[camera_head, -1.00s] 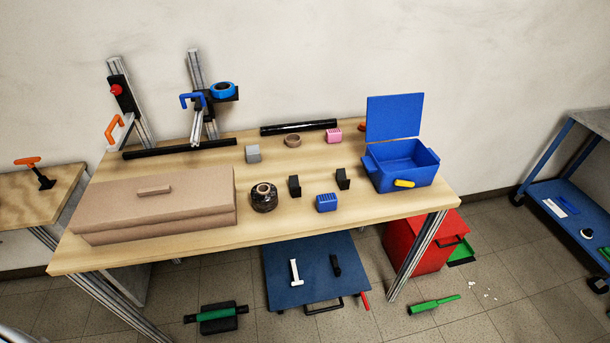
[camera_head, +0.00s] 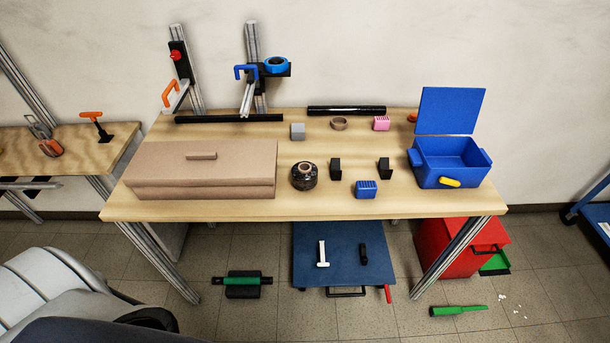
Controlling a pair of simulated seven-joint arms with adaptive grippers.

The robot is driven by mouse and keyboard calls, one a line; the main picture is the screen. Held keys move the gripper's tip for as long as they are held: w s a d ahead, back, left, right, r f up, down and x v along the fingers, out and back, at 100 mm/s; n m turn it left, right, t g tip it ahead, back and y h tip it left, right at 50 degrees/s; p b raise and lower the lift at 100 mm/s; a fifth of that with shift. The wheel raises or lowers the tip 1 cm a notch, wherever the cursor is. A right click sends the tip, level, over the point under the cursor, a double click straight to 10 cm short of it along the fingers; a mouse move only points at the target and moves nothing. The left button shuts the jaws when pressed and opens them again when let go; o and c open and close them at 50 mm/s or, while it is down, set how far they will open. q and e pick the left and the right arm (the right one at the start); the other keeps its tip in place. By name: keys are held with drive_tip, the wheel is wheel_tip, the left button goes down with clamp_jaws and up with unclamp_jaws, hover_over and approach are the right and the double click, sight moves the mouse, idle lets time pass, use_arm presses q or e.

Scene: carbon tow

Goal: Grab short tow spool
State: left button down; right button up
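A short black tow spool (camera_head: 304,176) with a brown core stands upright on the wooden table, right of a closed cardboard box. Nothing touches it. Part of my own body shows at the lower left, a white and dark shape well short of the table. Neither of my grippers can be made out in the view.
A blue cart (camera_head: 343,259) and red box (camera_head: 456,250) stand below.

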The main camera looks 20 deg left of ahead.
use_arm(q)
unclamp_jaws()
idle(0.6)
drive_tip(key=shift+a, duration=0.1)
